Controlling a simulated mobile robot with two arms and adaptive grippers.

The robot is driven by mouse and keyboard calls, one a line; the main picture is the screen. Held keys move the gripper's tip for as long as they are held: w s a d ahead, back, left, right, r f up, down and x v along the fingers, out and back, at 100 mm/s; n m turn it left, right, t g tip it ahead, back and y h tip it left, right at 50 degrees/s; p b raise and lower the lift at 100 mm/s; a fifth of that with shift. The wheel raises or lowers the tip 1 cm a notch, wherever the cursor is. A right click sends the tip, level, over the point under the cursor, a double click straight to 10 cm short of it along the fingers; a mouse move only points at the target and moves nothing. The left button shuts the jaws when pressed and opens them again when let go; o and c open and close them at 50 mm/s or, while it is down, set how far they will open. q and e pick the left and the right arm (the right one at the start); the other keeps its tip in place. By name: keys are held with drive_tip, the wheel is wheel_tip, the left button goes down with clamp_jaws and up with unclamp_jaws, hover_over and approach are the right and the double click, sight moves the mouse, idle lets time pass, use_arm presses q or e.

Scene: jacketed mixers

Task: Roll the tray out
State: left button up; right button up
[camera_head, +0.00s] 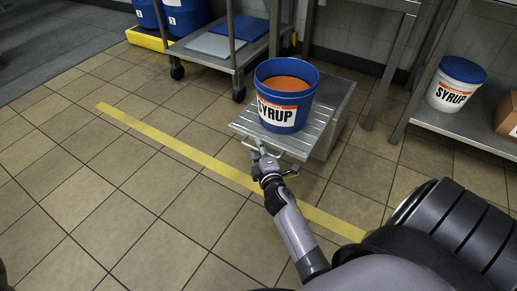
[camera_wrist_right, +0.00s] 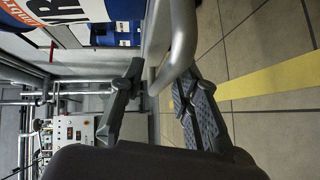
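The tray (camera_head: 243,124) is a grey ribbed metal plate at the front of a low grey unit. A blue bucket labelled SYRUP (camera_head: 284,97), with orange contents, stands upright on it. A bent metal handle (camera_head: 283,151) is on the tray's front edge. My right gripper (camera_head: 264,158) is at this handle. In the right wrist view the handle bar (camera_wrist_right: 182,40) passes between the fingers of my right gripper (camera_wrist_right: 162,75), which close in on it from both sides. The bucket (camera_wrist_right: 65,10) shows at the top left there.
A yellow floor line (camera_head: 185,150) crosses the tiles in front of the tray. A wheeled metal rack (camera_head: 235,60) stands behind to the left. A shelf (camera_head: 455,125) on the right holds a lidded syrup bucket (camera_head: 455,84) and a cardboard box (camera_head: 507,115). The floor at left is clear.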

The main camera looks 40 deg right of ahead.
drive_tip(key=v, duration=0.7)
drive_tip(key=shift+s, duration=0.25)
idle(0.4)
